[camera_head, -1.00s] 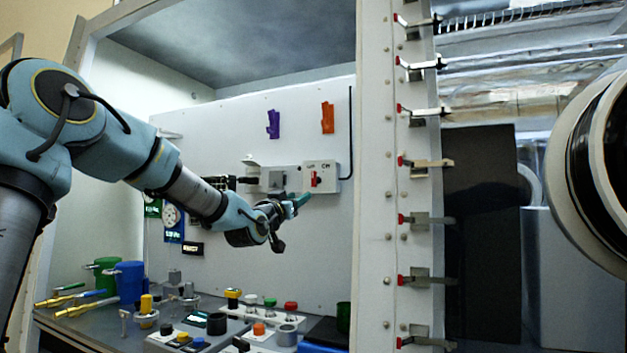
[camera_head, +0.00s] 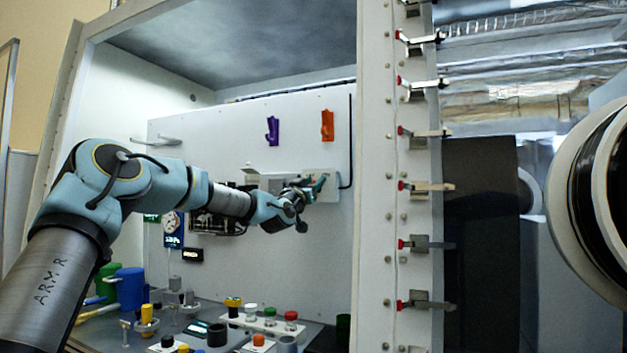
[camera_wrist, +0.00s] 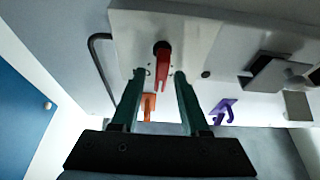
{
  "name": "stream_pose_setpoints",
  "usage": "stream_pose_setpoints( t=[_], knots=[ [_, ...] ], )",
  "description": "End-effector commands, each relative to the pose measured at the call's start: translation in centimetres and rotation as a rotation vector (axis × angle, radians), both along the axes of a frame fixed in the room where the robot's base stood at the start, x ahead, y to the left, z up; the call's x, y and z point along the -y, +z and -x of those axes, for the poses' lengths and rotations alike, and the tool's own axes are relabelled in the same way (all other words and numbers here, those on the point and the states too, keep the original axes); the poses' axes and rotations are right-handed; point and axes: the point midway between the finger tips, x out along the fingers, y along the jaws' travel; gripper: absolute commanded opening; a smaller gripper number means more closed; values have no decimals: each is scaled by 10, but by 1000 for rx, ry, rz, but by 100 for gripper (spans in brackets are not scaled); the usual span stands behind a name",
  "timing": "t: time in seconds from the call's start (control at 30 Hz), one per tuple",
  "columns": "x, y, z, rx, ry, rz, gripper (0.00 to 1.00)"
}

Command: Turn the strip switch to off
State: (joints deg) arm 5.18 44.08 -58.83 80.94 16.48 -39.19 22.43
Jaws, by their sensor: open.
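The strip switch is a white box on the glovebox's back wall. Its box (camera_head: 328,185) shows in the head view, partly hidden by my gripper (camera_head: 318,184). In the wrist view the white switch plate (camera_wrist: 190,40) carries a red lever (camera_wrist: 162,68) on a dark pivot. My gripper (camera_wrist: 158,78) has its two green fingers apart, one on each side of the red lever's end. I cannot tell whether either finger touches the lever. The switch's lettering is not readable now.
A purple hook (camera_head: 272,130) and an orange hook (camera_head: 327,125) hang above the switch. A dark cable (camera_head: 350,140) runs down right of it. Several capped jars and tools stand on the bench below. The frame post (camera_head: 372,200) stands to the right.

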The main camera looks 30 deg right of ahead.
Motion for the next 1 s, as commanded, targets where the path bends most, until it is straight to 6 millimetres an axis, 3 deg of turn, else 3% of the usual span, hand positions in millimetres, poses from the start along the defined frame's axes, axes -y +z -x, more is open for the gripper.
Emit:
stream_pose_setpoints(
  t=[0.23,0.63,1.0],
  knots=[
    [0,0,0,0,-1,0,44],
    [0,0,0,0,0,0,0],
    [0,0,0,0,0,0,0]
  ],
)
